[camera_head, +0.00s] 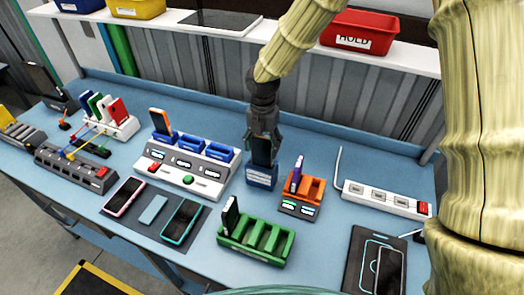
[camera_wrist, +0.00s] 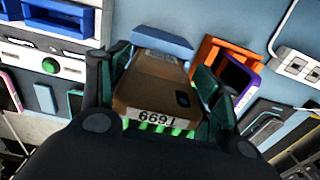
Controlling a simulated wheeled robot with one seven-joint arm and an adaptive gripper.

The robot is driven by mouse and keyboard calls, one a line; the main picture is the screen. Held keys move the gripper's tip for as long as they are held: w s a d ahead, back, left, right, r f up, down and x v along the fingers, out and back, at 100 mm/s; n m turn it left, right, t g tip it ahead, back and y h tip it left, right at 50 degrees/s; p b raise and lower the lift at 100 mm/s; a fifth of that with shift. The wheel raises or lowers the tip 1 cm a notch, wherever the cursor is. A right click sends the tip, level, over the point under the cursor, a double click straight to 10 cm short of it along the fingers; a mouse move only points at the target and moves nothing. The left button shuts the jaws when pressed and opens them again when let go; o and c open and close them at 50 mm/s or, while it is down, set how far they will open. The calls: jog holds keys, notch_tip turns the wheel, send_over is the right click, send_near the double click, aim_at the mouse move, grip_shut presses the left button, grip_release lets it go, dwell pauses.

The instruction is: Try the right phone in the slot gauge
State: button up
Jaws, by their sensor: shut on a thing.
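My gripper (camera_head: 262,135) points down and is shut on a dark phone (camera_head: 262,153). In the wrist view the phone shows a brown back (camera_wrist: 152,80) with a camera patch and a white label. The fingers of my gripper (camera_wrist: 160,95) stand on both sides of it. A small blue block, seemingly the slot gauge (camera_head: 261,178), stands directly under the phone; it also shows in the wrist view (camera_wrist: 162,40). The phone's lower end meets the block's top in the picture. I cannot tell how deep it sits, and the slot is hidden.
An orange stand (camera_head: 312,189) with a purple-edged phone is close on the right. A white three-bin station (camera_head: 185,180) is on the left. A green rack (camera_head: 272,240) with a phone is in front. Pink-edged (camera_head: 125,196) and teal-edged (camera_head: 182,222) phones lie on a dark mat.

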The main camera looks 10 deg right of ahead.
jog(key=shift+r, duration=0.15)
jog(key=shift+r+p, duration=2.45)
jog(key=shift+r, duration=0.35)
